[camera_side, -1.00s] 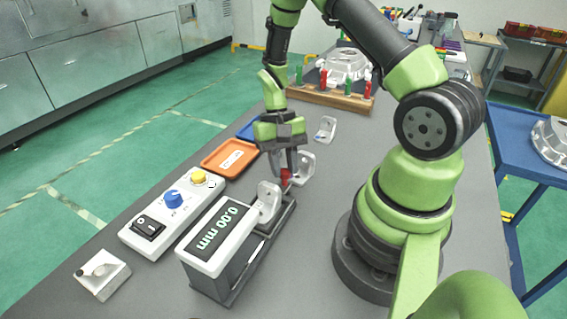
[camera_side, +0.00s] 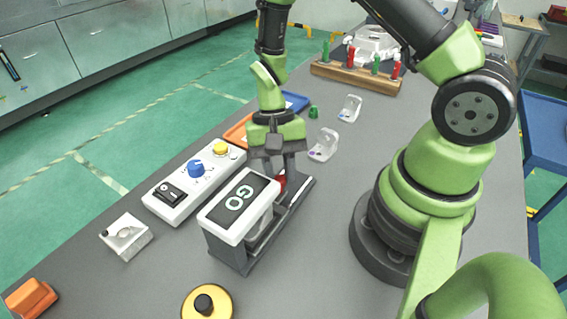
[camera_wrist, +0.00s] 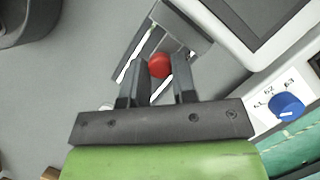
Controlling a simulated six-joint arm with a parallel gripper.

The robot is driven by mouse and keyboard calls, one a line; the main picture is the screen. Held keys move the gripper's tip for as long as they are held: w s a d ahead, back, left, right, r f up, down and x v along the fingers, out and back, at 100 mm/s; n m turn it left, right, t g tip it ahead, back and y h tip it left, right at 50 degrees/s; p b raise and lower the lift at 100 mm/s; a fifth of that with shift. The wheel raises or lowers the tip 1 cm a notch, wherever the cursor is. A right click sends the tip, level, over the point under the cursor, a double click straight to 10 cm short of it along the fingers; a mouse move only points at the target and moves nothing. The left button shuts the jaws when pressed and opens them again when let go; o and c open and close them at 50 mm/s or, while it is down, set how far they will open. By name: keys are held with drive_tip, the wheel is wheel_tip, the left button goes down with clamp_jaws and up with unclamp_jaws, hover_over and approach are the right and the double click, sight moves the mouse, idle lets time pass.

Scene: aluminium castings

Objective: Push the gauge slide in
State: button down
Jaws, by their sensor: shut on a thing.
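The gauge (camera_side: 242,207) is a white-topped box whose display reads "GO". Its dark rail runs up and right from the box. My gripper (camera_side: 278,172) is over the rail, close behind the box, with its fingers pointing down around the red knob (camera_side: 281,182) of the slide. In the wrist view my gripper (camera_wrist: 160,70) has one finger on each side of the red knob (camera_wrist: 159,66), and the gauge slide (camera_wrist: 185,30) shows as grey metal ahead of it. The side view partly hides the slide behind the box and fingers.
A control box (camera_side: 193,183) with a switch, blue knob and yellow button stands left of the gauge. A yellow-and-black round item (camera_side: 206,302) is in front. Bare table lies right of the rail.

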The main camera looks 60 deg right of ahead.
drive_tip(key=shift+a, duration=0.25)
drive_tip(key=c, duration=0.9)
unclamp_jaws()
drive_tip(key=shift+d, duration=0.1)
drive_tip(key=v, duration=1)
drive_tip(key=s+r+n+t, duration=0.1)
drive_tip(key=s+r+t, duration=0.2)
drive_tip(key=r, duration=0.2)
drive_tip(key=s+a+r+n+t, duration=0.1)
drive_tip(key=s+r+n+t, duration=0.1)
drive_tip(key=s+r+t, duration=0.2)
drive_tip(key=s+a+r+n+t+h, duration=0.1)
drive_tip(key=s+r+n+t, duration=0.1)
drive_tip(key=r, duration=0.6)
drive_tip(key=shift+s+a+r+t, duration=0.15)
drive_tip(key=shift+s+t, duration=0.55)
drive_tip(key=shift+s, duration=0.5)
